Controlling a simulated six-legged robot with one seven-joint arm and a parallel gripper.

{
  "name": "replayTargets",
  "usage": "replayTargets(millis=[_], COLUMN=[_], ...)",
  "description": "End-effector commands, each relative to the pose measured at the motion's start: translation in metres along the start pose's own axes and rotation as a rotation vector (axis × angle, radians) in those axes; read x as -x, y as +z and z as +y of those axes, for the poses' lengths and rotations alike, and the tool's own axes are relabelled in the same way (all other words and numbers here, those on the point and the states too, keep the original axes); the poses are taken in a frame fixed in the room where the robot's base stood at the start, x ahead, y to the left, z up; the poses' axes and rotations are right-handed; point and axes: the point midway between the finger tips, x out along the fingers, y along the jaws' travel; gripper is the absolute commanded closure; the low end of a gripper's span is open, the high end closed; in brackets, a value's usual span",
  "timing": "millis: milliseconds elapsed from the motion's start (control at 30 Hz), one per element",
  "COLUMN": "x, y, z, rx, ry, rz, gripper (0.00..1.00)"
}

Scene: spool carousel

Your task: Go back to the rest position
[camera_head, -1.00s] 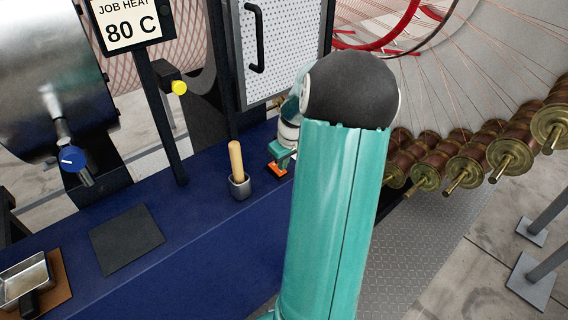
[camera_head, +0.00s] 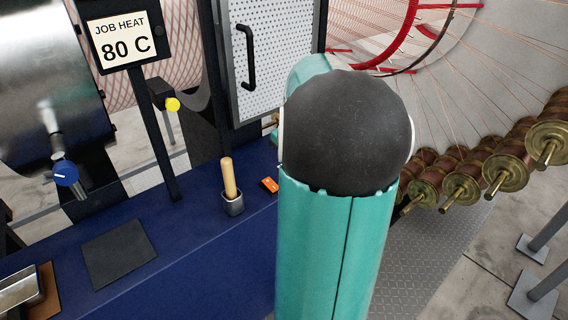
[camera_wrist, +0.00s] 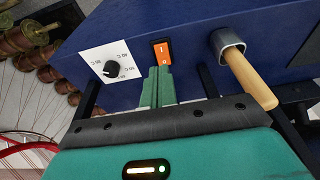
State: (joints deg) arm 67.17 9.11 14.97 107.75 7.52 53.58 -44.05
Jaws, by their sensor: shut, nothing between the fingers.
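My gripper (camera_wrist: 158,76) shows in the wrist view with its teal fingers together and nothing between them. Its fingertips appear just below an orange rocker switch (camera_wrist: 162,53) on the blue bench; I cannot judge the gap. In the head view my teal arm with its dark joint fills the middle and hides the gripper. The orange switch (camera_head: 269,185) is uncovered there, left of the arm.
A wooden handle (camera_head: 229,178) stands in a metal cup (camera_head: 233,205) on the blue bench (camera_head: 190,240). A dial plate (camera_wrist: 111,66) sits beside the switch. Brass-ended spools (camera_head: 505,172) line the right. A perforated door (camera_head: 285,60) and "80 C" sign (camera_head: 122,40) stand behind.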

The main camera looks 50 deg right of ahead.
Motion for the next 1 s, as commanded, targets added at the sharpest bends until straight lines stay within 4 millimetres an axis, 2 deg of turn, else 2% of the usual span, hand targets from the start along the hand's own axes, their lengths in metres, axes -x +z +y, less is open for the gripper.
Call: replayTargets(millis=[133,733,867,967,1000], x=[0.005,0.006,0.014,0.026,0.032], y=[0.002,0.003,-0.004,-0.011,-0.013], z=[0.0,-0.001,-0.028,-0.069,-0.089], rx=[-0.001,0.002,0.022,0.049,0.061], ry=[-0.001,0.001,0.013,0.032,0.039], rz=[0.0,0.0,0.001,0.008,0.012], gripper=[1.0,1.0,1.0,1.0,1.0])
